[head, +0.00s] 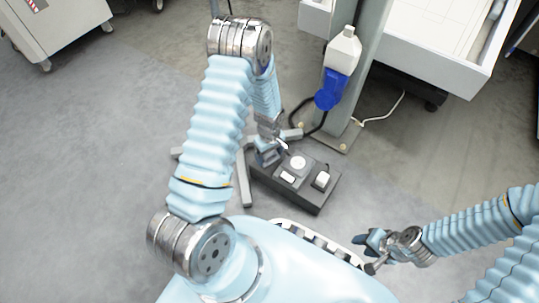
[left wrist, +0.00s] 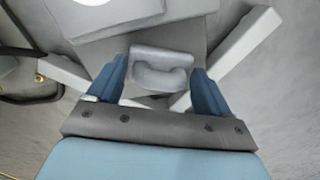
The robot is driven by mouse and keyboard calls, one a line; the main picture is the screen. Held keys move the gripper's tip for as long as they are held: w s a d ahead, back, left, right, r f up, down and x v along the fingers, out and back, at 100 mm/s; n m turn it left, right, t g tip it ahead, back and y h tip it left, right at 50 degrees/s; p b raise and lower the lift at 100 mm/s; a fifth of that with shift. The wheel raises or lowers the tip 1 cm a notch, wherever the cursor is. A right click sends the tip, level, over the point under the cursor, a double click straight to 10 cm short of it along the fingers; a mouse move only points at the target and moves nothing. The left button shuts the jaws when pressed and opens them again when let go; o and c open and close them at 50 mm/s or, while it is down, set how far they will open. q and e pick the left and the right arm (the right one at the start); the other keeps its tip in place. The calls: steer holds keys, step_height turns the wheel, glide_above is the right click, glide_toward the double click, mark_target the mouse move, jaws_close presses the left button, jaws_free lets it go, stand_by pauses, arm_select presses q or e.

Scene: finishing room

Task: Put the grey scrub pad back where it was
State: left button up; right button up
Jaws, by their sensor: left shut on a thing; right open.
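My left gripper (head: 270,155) reaches down at the left end of a dark grey platform. In the left wrist view its two blue fingers (left wrist: 160,82) are shut on a grey block with a rounded, handle-like front, which looks like the grey scrub pad (left wrist: 160,58). The pad is mostly hidden by the gripper in the head view. The dark platform (head: 312,197) carries a white round disc (head: 298,162), a small white block (head: 288,176) and a white-topped piece (head: 322,180). I cannot tell whether the pad touches the platform. My right gripper (head: 368,253) is open and empty at lower right.
Grey stand legs (head: 245,180) spread on the floor beneath the platform. A grey post (head: 362,75) with a blue-and-white bottle (head: 341,62) and black hose stands behind. The floor (head: 80,170) at left is clear.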

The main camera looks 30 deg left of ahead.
arm_select(q)
steer(key=o, duration=0.9)
step_height(320, 180, up, 11)
steer(key=p, duration=0.3)
steer(key=s+d+f+m+t+h, duration=0.1)
steer(key=s+d+f+m+h, duration=0.15)
steer(key=s+d+m, duration=0.4)
steer(key=s+d+f+m+h, duration=0.1)
steer(key=s+d+f+m, duration=0.3)
steer(key=s+d, duration=0.45)
steer(key=shift+h, duration=0.25)
steer(key=r+p, duration=0.3)
steer(key=p, duration=0.1)
steer(key=r+p, duration=0.3)
steer(key=r, duration=0.1)
steer(key=d+r+p, duration=0.1)
steer(key=r+p, duration=0.2)
steer(key=p, duration=0.1)
steer(key=shift+w+r+p, duration=0.25)
steer(key=shift+r+p, duration=0.05)
steer(key=shift+p, duration=0.05)
